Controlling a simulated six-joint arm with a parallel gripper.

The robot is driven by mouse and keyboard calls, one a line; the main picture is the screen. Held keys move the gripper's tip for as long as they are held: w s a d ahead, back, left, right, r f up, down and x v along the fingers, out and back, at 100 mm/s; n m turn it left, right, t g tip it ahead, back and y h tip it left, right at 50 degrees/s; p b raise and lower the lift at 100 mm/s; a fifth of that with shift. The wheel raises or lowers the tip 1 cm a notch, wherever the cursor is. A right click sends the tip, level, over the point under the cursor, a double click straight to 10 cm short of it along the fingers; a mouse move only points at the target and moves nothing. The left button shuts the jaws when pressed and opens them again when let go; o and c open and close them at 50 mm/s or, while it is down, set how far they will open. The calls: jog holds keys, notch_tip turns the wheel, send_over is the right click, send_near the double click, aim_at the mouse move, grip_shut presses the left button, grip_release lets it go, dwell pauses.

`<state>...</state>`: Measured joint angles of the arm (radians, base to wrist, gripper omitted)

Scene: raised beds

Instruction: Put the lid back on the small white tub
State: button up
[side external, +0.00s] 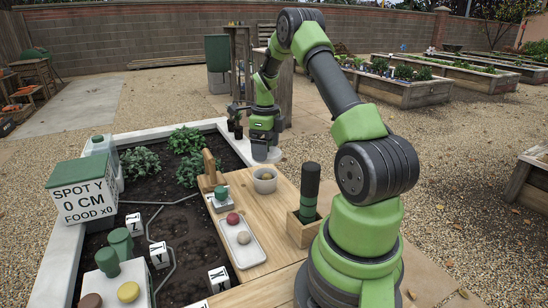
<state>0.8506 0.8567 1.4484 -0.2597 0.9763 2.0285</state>
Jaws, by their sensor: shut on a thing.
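The small white tub (265,186) stands upright and open on the wooden board, with something brownish inside. My gripper (262,148) points down behind the tub, near the bed's pale rim. It is shut on a pale, whitish piece (260,153), which looks like the lid. The piece is small here and partly hidden by the jaws, so its exact tilt is unclear. It is apart from the tub, above and behind it in the picture.
A white tray (251,256) with a red and a tan round item lies on the board (283,205). A wooden box (300,232) holding a dark green cylinder stands right of the tub. A wooden handle (208,166) rises at left. Planted soil and marked cubes lie further left.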

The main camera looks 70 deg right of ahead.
aim_at(265, 177)
jog(key=shift+w+d, duration=0.3)
jog(key=shift+w, duration=0.05)
jog(key=shift+f, duration=3.05)
jog(key=shift+f, duration=0.15)
jog(key=o, duration=0.7)
jog(key=shift+o, duration=0.2)
jog(key=shift+r, duration=3.5)
